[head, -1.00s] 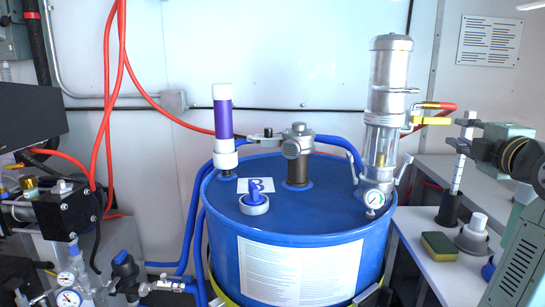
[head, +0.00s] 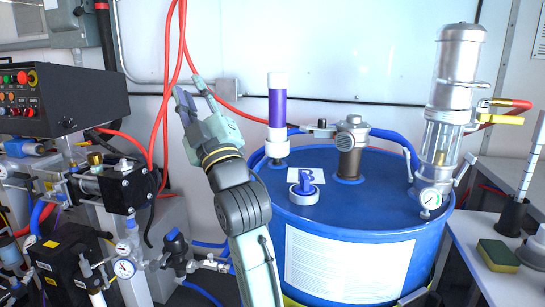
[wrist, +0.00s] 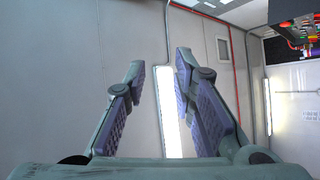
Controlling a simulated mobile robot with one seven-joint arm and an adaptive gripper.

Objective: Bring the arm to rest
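My gripper (head: 196,97) is raised in front of the back wall, left of the blue drum (head: 350,222), with its fingers pointing up. In the wrist view my gripper (wrist: 160,95) has its two padded fingers apart. Nothing is between them except the view of the wall and a bright light strip behind. My arm comes up from the bottom of the head view and covers part of the drum's left edge.
The drum top carries a purple and white cylinder (head: 277,112), a blue and white cap (head: 304,189), a metal fitting (head: 349,150) and a tall metal pump (head: 452,100). A control box (head: 50,98) stands left. A sponge (head: 497,256) lies on the right table.

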